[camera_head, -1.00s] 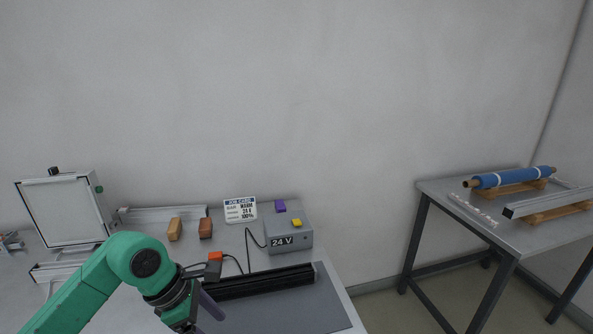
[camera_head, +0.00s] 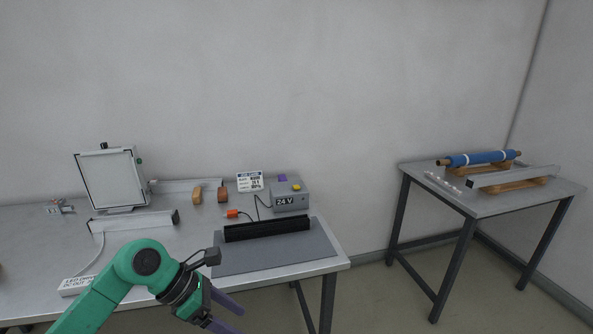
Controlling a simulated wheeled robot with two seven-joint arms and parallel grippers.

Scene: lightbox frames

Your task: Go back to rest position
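My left arm comes in from the lower left in green. Its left gripper (camera_head: 226,313) is at the bottom, in front of the workbench (camera_head: 180,250), with its two purple fingers spread apart and nothing seen between them. The lower finger is partly cut by the picture's bottom edge. My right gripper does not show.
A grey mat (camera_head: 275,253) with a black bar (camera_head: 267,229) lies on the bench. Behind are a 24 V box (camera_head: 290,202), a job card (camera_head: 250,181) and a white panel (camera_head: 110,178). A second table (camera_head: 450,198) holds a blue roll (camera_head: 480,158).

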